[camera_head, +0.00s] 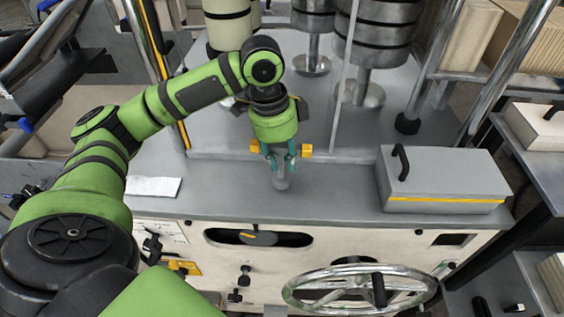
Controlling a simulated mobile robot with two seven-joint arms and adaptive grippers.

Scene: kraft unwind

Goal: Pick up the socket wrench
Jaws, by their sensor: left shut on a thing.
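My left gripper (280,160) points down over the grey worktop of the machine, near the middle of the view. Its teal fingers are shut on a small grey metal piece, which I take to be the socket wrench (281,182). Only its short lower end shows below the fingertips; the rest is hidden by the gripper. I cannot tell whether it still touches the worktop. My right gripper is not in view.
A grey box with a black handle (440,180) stands to the right on the worktop (335,190). A white paper (153,187) lies to the left. Metal rollers (375,50) and an upright rod stand behind. A chrome handwheel (358,288) is at the front.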

